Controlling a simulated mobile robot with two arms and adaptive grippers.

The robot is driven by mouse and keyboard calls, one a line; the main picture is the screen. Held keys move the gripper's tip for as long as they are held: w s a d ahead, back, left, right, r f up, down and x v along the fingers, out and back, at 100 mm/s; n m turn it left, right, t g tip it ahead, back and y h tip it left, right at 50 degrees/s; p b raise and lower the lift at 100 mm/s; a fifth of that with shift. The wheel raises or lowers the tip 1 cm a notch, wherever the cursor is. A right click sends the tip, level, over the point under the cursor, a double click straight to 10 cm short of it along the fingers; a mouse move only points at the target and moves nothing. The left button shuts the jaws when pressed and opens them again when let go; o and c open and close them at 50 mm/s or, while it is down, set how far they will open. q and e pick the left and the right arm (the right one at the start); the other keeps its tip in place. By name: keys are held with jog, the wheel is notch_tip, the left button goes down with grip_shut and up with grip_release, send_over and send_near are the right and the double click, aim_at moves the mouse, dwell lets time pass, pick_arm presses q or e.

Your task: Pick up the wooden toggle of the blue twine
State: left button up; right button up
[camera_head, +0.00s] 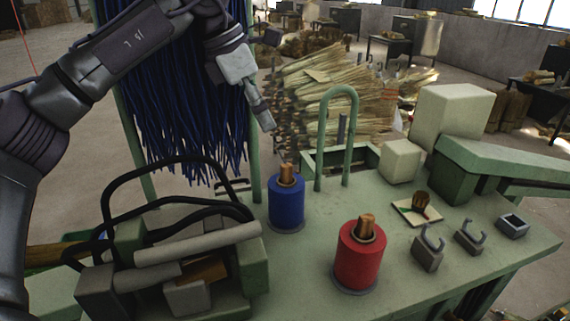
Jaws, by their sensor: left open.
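The wooden toggle (286,173) of the blue twine stands upright on top of the blue twine spool (287,203), near the middle of the green bench. My left gripper (270,82) is open and empty, above and slightly left of the toggle, with a clear gap between them. One finger points down toward the toggle; the other finger shows only partly. My right gripper is out of view.
A red twine spool (359,256) with its own wooden toggle stands at front right. A green hoop (338,135) rises behind the blue spool. Small grey holders (428,250) sit at right.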

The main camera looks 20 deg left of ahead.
pick_arm(q)
send_over(286, 165)
jog(key=s+a, duration=0.1)
jog(key=s, duration=0.1)
jog(key=f, duration=0.6)
jog(key=shift+w+a+f, duration=0.2)
jog(key=shift+w+f, duration=0.05)
jog(key=shift+f, duration=0.1)
jog(key=shift+w+d+f, duration=0.1)
jog(key=shift+w+f, duration=0.25)
jog(key=shift+f, duration=0.2)
jog(key=x, duration=0.4)
jog(key=shift+s+f, duration=0.1)
jog(key=shift+f, duration=0.35)
grip_shut()
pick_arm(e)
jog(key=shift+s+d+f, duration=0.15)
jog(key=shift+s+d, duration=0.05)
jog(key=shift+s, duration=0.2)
